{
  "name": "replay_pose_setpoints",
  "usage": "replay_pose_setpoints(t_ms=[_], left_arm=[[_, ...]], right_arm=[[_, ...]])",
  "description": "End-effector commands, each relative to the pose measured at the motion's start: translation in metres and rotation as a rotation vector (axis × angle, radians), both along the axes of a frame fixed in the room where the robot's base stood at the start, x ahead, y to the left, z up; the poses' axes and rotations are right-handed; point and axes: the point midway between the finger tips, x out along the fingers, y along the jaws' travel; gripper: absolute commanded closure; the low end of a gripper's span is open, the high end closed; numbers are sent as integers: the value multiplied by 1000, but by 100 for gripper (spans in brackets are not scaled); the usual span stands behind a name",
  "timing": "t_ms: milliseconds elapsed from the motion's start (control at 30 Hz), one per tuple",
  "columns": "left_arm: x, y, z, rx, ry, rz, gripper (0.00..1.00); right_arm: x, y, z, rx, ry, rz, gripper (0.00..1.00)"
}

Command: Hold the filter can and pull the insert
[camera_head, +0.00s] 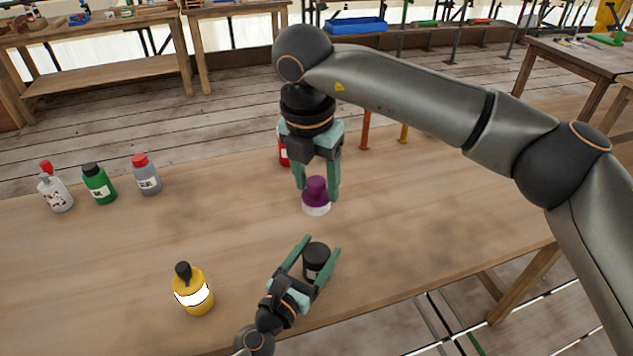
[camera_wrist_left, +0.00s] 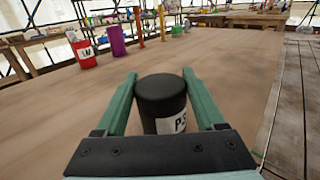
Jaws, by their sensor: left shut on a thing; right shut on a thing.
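My left gripper (camera_head: 318,246) is shut on a black can (camera_head: 316,262) with a white label, near the table's front edge. The left wrist view shows the can (camera_wrist_left: 161,97) upright between the green fingers, its dark top level and its label partly hidden. My right gripper (camera_head: 317,194) points down from above and is shut on a purple piece (camera_head: 317,187) with a white lower part. That piece is behind the black can and apart from it. A purple cylinder (camera_wrist_left: 117,41) also shows in the left wrist view. I cannot tell which thing is the filter can or the insert.
A red container (camera_head: 284,152) is partly hidden behind my right gripper. A yellow bottle (camera_head: 192,292) stands at the front left. White (camera_head: 56,192), green (camera_head: 99,184) and grey (camera_head: 146,175) bottles stand at the back left. The table's right side is mostly clear.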

Motion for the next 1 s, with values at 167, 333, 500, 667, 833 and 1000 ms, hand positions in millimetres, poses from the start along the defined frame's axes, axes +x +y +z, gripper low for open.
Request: replay_pose_setpoints(t_ms=[167,333,500,667,833,1000], left_arm=[[0,0,0,0,1,0,12],[0,0,0,0,1,0,0],[0,0,0,0,0,0,0],[-10,6,-1,1,2,0,0],[-34,19,-1,6,-1,-1,0],[-58,32,-1,7,1,-2,0]], right_arm=[[0,0,0,0,0,0,92],[0,0,0,0,0,0,92],[0,0,0,0,0,0,92],[0,0,0,0,0,0,92],[0,0,0,0,0,0,92],[0,0,0,0,0,0,92]])
